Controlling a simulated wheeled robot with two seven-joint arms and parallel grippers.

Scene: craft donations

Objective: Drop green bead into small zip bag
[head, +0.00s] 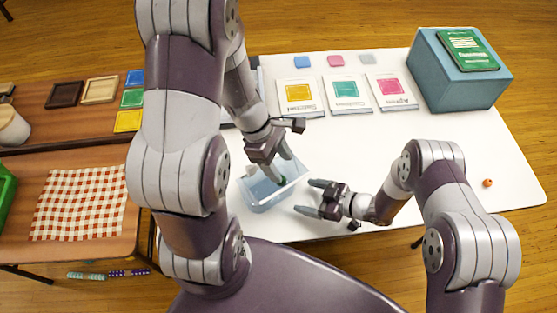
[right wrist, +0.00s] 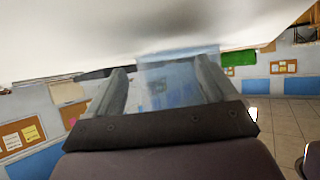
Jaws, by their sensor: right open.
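A small green item (head: 283,181), which looks like the green bead, shows at the tip of my left gripper (head: 284,170). It is over a clear pale-blue open container (head: 262,205) at the table's front left. I cannot tell whether the fingers grip the bead or whether this container is the zip bag. My right gripper (head: 308,197) is open and empty just right of the container, its fingers pointing at it. In the right wrist view, a clear bluish sheet or wall (right wrist: 158,70) shows beyond and between the open fingers (right wrist: 160,85).
The white table (head: 420,150) is clear in the middle. Cards with yellow, green and pink squares (head: 345,92) lie at the back. A blue box (head: 455,75) stands back right. An orange bead (head: 487,183) lies far right. A checked cloth (head: 80,200) lies on the left table.

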